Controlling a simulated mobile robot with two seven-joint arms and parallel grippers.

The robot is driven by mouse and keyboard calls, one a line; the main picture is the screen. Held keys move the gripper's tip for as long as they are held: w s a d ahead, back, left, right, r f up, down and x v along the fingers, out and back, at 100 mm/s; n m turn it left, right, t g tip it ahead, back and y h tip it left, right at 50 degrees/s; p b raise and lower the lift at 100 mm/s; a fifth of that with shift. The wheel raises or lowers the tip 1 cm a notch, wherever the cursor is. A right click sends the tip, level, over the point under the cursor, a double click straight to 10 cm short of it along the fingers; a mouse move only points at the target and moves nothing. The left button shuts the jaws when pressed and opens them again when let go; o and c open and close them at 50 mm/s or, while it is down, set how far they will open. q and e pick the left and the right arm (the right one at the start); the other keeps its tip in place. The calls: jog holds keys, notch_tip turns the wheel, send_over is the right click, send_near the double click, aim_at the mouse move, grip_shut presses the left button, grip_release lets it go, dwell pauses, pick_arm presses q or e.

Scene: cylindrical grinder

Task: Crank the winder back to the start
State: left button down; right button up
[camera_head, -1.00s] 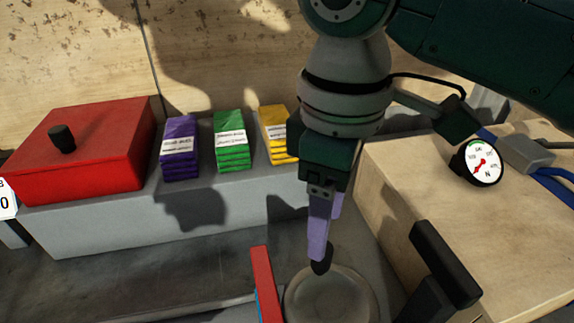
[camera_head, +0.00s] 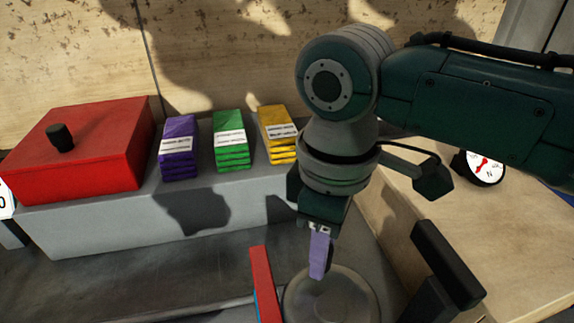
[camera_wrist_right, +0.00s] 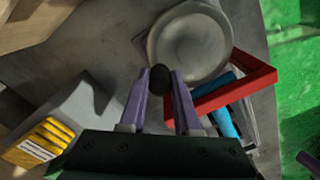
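The winder shows as a round grey disc (camera_head: 335,300) at the bottom centre of the head view; it also shows in the right wrist view (camera_wrist_right: 195,45). Its black knob (camera_wrist_right: 159,80) is at the disc's rim. My right gripper (camera_head: 319,276) points down at the disc's far edge, its fingers hiding the knob in the head view. In the right wrist view its purple fingers (camera_wrist_right: 160,76) stand on either side of the knob, with no clear gap, so they look shut on it.
A red frame (camera_head: 264,285) stands just left of the disc, a black handle (camera_head: 446,264) to its right. A red box (camera_head: 85,150) and purple (camera_head: 179,148), green (camera_head: 231,140) and yellow (camera_head: 279,135) packs sit on a grey ledge behind. A dial gauge (camera_head: 484,166) is at right.

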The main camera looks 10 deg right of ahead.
aim_at(290, 297)
grip_shut()
jog(key=shift+a+r, duration=0.1)
jog(key=shift+a, duration=0.05)
jog(key=n+p, duration=0.1)
jog(key=n, duration=0.1)
jog(key=a+n, duration=0.1)
jog(key=shift+s+a+n+p, duration=0.1)
jog(key=shift+a+n+p, duration=0.1)
jog(key=shift+n+p, duration=0.2)
jog(key=n, duration=0.1)
jog(key=a+n+p, duration=0.1)
jog(key=n, duration=0.1)
jog(key=s+a+n, duration=0.1)
jog(key=n, duration=0.1)
jog(key=shift+s+p, duration=0.1)
jog(key=shift+p, duration=0.25)
jog(key=n, duration=0.1)
jog(key=s+n, duration=0.1)
jog(key=n, duration=0.1)
jog(key=shift+a+p, duration=0.3)
jog(key=shift+p, duration=0.1)
jog(key=shift+n, duration=0.3)
jog(key=shift+s+a, duration=0.1)
